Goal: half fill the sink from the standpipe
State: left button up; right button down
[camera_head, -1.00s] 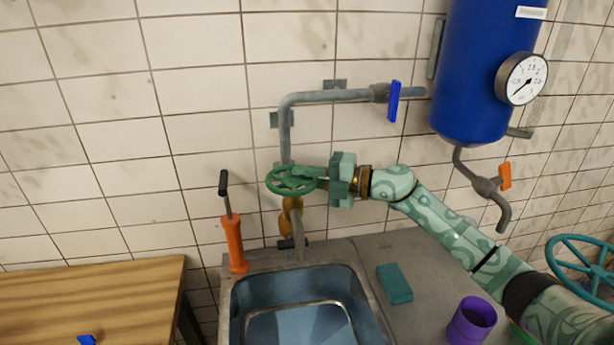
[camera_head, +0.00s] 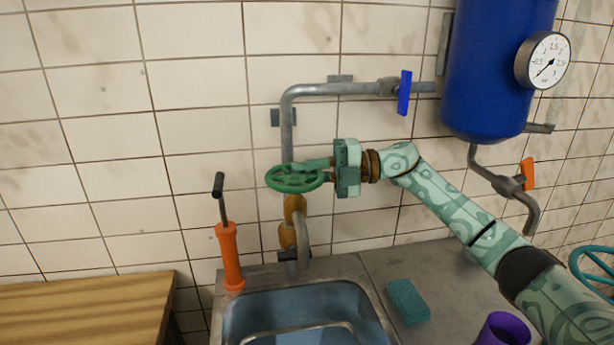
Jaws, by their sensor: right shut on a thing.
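The standpipe (camera_head: 288,130) runs down the tiled wall behind the sink, with a green handwheel (camera_head: 293,188) and a brass valve body (camera_head: 294,208) below it. My right gripper (camera_head: 322,170) is shut on the handwheel at its right side. The spout (camera_head: 303,238) curves down behind the basin. The sink (camera_head: 280,308) is blue inside, with a pale outline low in it; I cannot tell the water level. The sink's lower part is cut off by the frame. My left gripper is not in view.
A blue lever (camera_head: 404,92) sits on the upper pipe. A blue tank (camera_head: 490,70) with a gauge (camera_head: 547,61) and an orange lever (camera_head: 527,174) hangs right. An orange hand pump (camera_head: 230,255), a teal sponge (camera_head: 408,301) and a purple cup (camera_head: 502,330) stand around the sink.

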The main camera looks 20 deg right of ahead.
jog(key=c, duration=1.5)
grip_release()
jog(key=shift+f, duration=0.1)
jog(key=shift+o, duration=0.2)
jog(key=v, duration=0.7)
jog(key=shift+d, duration=0.25)
